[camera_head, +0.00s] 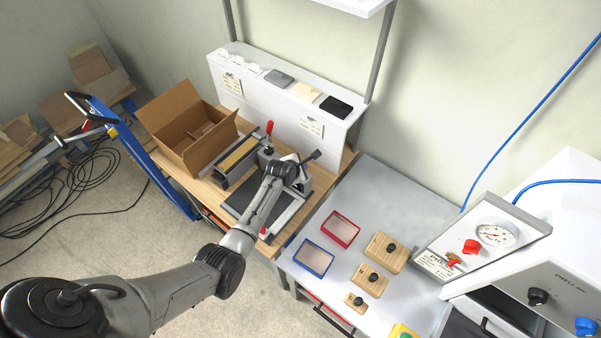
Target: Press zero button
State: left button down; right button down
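I cannot make out a button labelled zero. My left arm comes in from the lower left and reaches over the wooden bench. Its gripper (303,167) is small and dark, above the fixture with the dark flat plate (242,197); I cannot tell whether its fingers are open or shut, or whether it touches anything. The arm hides part of the fixture. A yellow block with a green top (402,332) is cut off at the bottom edge. A panel with a round gauge (495,234) and a red knob (470,246) is at the right. My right gripper is not in view.
An open cardboard box (187,132) stands left of the fixture. Red-handled clamps (269,128) stand on the fixture. The grey table holds a red tray (340,229), a blue tray (313,259) and wooden blocks with black knobs (384,252). A white shelf (255,101) stands behind.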

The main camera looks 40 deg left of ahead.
pick_arm(q)
jog(key=shift+f, duration=0.25)
jog(key=shift+f, duration=0.15)
dwell(0.6)
jog(key=shift+f+b, duration=0.3)
jog(key=shift+f, duration=0.2)
dwell(0.5)
jog(key=shift+r, duration=0.1)
jog(key=shift+r+p, duration=0.65)
jog(key=shift+p, duration=0.25)
jog(key=shift+r, duration=0.1)
jog(key=shift+r, duration=0.1)
